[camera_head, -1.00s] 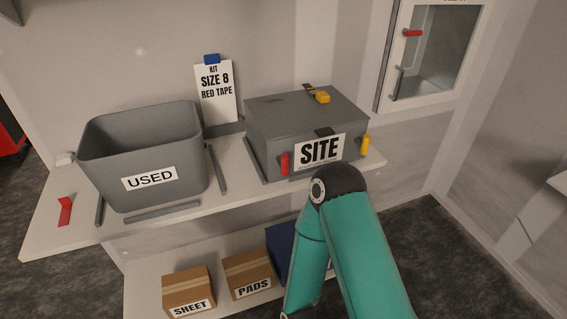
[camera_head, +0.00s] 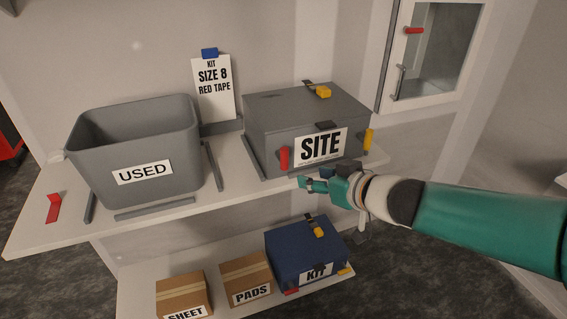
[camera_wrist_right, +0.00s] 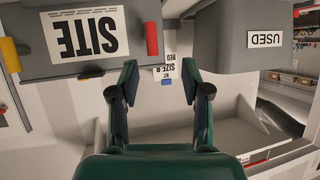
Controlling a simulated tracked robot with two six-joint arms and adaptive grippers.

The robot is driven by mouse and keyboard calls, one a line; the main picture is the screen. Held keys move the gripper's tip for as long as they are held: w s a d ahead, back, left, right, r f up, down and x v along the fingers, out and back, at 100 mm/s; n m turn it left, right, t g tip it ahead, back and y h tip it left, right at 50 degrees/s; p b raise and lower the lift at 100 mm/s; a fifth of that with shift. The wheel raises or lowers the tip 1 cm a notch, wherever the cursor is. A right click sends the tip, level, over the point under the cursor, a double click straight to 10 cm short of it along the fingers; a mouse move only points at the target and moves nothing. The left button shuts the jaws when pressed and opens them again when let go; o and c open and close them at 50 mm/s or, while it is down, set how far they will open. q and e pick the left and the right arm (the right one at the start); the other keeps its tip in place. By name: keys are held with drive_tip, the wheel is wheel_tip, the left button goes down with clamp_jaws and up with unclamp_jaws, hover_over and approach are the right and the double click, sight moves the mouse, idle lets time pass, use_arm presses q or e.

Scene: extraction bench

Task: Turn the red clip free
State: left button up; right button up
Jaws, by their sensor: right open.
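The grey SITE box (camera_head: 270,108) stands on the bench with a red clip (camera_head: 284,158) upright at the left of its front and a yellow clip (camera_head: 368,139) at the right. My right gripper (camera_head: 308,184) is open and empty, low in front of the box, just right of and below the red clip. In the right wrist view, which is upside down, the red clip (camera_wrist_right: 152,38) shows beyond the open fingers (camera_wrist_right: 158,78), not between them. Another red piece (camera_head: 53,207) lies at the bench's left end. My left gripper is out of view.
The grey USED bin (camera_head: 92,150) stands left of the box, with dark strips around it. A card (camera_head: 213,100) reading SIZE 8 RED TAPE stands behind. A blue KIT box (camera_head: 290,250) and cartons (camera_head: 245,275) sit on the lower shelf.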

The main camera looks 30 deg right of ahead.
drive_tip(key=r, duration=0.2)
drive_tip(key=b, duration=0.6)
approach(287, 159)
drive_tip(key=f+x, duration=0.1)
drive_tip(key=x, duration=0.4)
drive_tip(key=b+x, duration=0.1)
drive_tip(key=x, duration=0.1)
drive_tip(key=r+b+x, duration=0.1)
drive_tip(key=x, duration=0.2)
drive_tip(key=shift+w, duration=0.2)
drive_tip(key=shift+w+f+t, duration=0.1)
drive_tip(key=shift+w+t, duration=0.2)
drive_tip(key=shift+w, duration=0.15)
clamp_jaws()
drive_tip(key=shift+a, duration=0.15)
